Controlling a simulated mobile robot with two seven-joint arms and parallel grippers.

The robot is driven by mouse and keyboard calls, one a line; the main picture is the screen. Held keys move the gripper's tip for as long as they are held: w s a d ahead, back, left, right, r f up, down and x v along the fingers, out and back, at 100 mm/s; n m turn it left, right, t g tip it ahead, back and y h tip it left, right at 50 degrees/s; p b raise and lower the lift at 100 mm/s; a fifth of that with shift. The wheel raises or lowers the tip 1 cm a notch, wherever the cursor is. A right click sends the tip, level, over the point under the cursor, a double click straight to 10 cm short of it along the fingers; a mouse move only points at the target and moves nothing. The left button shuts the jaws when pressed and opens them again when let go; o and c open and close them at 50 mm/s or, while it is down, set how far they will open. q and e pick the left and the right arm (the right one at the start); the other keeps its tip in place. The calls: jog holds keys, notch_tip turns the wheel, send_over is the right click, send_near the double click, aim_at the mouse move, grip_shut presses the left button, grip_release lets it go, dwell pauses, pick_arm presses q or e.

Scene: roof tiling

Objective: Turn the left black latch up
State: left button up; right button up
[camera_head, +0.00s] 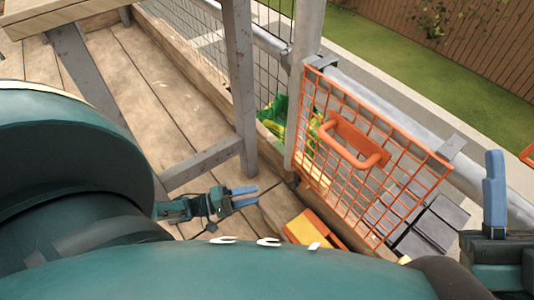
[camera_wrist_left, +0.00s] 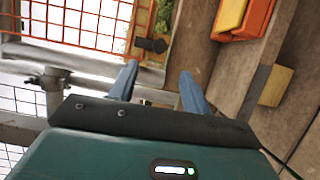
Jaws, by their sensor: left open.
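The orange mesh gate (camera_head: 372,160) stands upright in the railing, with an orange handle on it; its mesh also shows at the top left of the left wrist view (camera_wrist_left: 75,22). A small black latch (camera_head: 293,181) is at its lower left corner, and it shows just beyond my fingertips in the left wrist view (camera_wrist_left: 152,45). My left gripper (camera_head: 257,195) is open and empty, left of the latch and apart from it; its two blue fingers spread below the latch in the left wrist view (camera_wrist_left: 158,72). One blue finger of my right gripper (camera_head: 495,190) shows at the right edge.
A grey metal post (camera_head: 240,90) and brace stand close to my left gripper. An orange and yellow object (camera_head: 315,230) lies on the planks near the gate. Dark grey tiles (camera_head: 430,225) lie beyond the mesh. My teal arm covers much of the lower view.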

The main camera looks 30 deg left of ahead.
pick_arm(q)
jog(key=shift+v, duration=1.35)
